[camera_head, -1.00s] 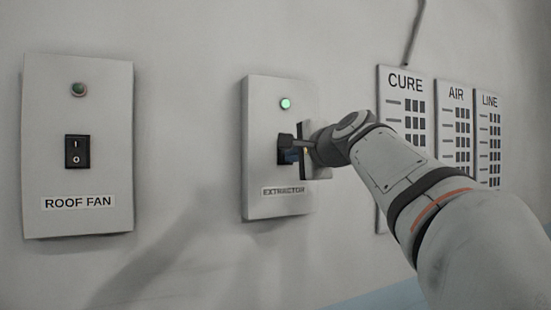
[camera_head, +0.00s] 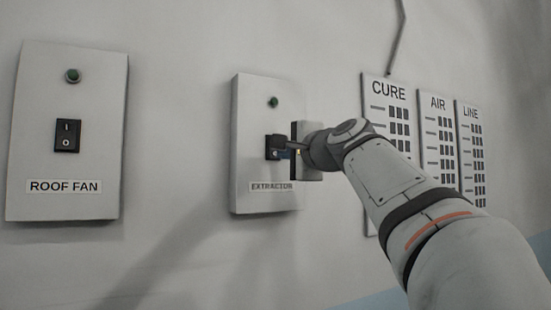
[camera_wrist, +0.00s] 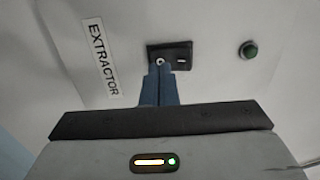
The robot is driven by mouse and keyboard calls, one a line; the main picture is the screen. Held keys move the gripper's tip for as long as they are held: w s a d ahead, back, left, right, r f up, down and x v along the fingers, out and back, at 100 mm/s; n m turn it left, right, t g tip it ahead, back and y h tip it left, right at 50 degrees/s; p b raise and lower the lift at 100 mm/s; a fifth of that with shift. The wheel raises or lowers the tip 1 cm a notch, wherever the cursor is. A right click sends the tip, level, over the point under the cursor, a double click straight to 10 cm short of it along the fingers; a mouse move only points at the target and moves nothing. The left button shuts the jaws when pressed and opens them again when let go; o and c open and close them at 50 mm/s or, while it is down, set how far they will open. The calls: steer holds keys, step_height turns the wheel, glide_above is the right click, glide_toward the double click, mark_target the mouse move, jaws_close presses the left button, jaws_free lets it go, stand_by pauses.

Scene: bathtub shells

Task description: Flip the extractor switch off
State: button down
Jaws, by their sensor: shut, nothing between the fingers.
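The extractor panel (camera_head: 249,125) is a pale box on the wall with a label reading EXTRACTOR (camera_head: 270,187). Its round lamp (camera_head: 273,102) is dark green and unlit; it also looks unlit in the wrist view (camera_wrist: 249,50). The black rocker switch (camera_wrist: 184,50) has an O side and an I side. My gripper (camera_wrist: 160,68) is shut and empty, with its blue fingertips at the O side, touching or very close. In the head view, my gripper (camera_head: 281,153) partly hides the switch (camera_head: 270,142).
A roof fan panel (camera_head: 97,105) with its own rocker switch (camera_head: 67,136) and unlit lamp (camera_head: 73,76) is on the left. CURE (camera_head: 372,150), AIR (camera_head: 427,150) and LINE (camera_head: 464,150) boards hang to the right, behind my arm.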

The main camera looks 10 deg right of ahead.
steer(key=b+v, duration=0.3)
steer(key=v, duration=0.8)
steer(key=shift+s+d, duration=0.2)
steer(key=shift+s, duration=0.05)
steer(key=shift+f, duration=0.1)
steer(key=a+f+n+g+h, duration=0.1)
steer(key=a+f+n+g, duration=0.2)
steer(key=f, duration=1.3)
steer(key=a+f+n+g+h, duration=0.1)
steer(key=f+n+g, duration=0.3)
steer(key=f, duration=1.2)
steer(key=s+f+n+g+h, duration=0.1)
steer(key=s+f+n+g, duration=0.1)
steer(key=s+f, duration=0.3)
steer(key=s+f+n+g+h, duration=0.1)
steer(key=s+f+n+g, duration=0.2)
steer(key=f, duration=0.9)
steer(key=s+f+n+g, duration=0.3)
steer(key=s+f, duration=0.4)
steer(key=f, duration=0.2)
steer(key=shift+s+a+h, duration=0.3)
steer(key=shift+a+h, duration=0.1)
steer(key=shift+a, duration=0.05)
